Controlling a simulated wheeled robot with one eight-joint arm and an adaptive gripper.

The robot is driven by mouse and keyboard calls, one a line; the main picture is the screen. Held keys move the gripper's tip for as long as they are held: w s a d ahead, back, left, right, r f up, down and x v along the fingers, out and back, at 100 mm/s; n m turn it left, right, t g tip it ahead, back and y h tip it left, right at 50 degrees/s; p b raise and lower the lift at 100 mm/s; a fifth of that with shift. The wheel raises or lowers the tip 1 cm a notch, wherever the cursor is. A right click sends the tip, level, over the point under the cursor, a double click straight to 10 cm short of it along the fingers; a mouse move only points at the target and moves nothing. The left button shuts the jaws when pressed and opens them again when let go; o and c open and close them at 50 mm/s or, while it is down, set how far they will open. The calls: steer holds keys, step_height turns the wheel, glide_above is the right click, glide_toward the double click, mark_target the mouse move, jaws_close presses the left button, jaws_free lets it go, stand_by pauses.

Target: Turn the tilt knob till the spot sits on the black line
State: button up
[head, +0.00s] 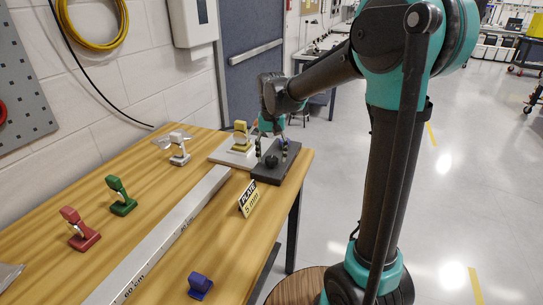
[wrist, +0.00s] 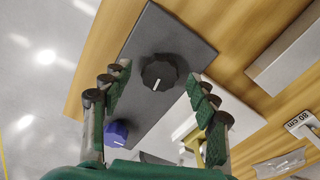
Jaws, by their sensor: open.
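A dark grey plate (head: 284,169) lies near the far right table edge; the wrist view shows it closer (wrist: 160,25). On it are a black knob (wrist: 159,71) with a white pointer mark and a smaller blue-purple knob (wrist: 116,133), also with a white mark. I cannot tell by label which is the tilt knob. My gripper (head: 271,148) is over the plate, pointing down. In the wrist view my gripper (wrist: 158,88) is open, its fingers apart on either side of the black knob, with visible gaps. I make out no light spot or black line in either view.
Beside the plate, a white base (head: 223,157) carries a yellow holder (head: 241,138). A long grey rail (head: 160,237) crosses the table. A "PLATE 5 mm" card (head: 248,198) stands in front. Red (head: 80,230), green (head: 121,196) and blue (head: 199,285) pieces stand apart.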

mark_target(272, 158)
step_height(272, 158, up, 12)
steer(key=shift+f, duration=0.15)
stand_by(0.3)
steer(key=shift+t, duration=0.9)
steer(key=s+d+f, duration=0.2)
steer(key=d+f, duration=0.1)
steer(key=s+d+f, duration=0.2)
steer(key=d+f, duration=0.1)
steer(key=s+d+f, duration=0.2)
steer(key=d+f, duration=0.1)
steer(key=f, duration=0.1)
steer(key=shift+d, duration=0.2)
steer(key=s+d+f+t, duration=0.2)
steer(key=s+d+f, duration=0.6)
steer(key=s+f, duration=0.5)
steer(key=shift+s+d, duration=0.3)
steer(key=shift+s, duration=0.1)
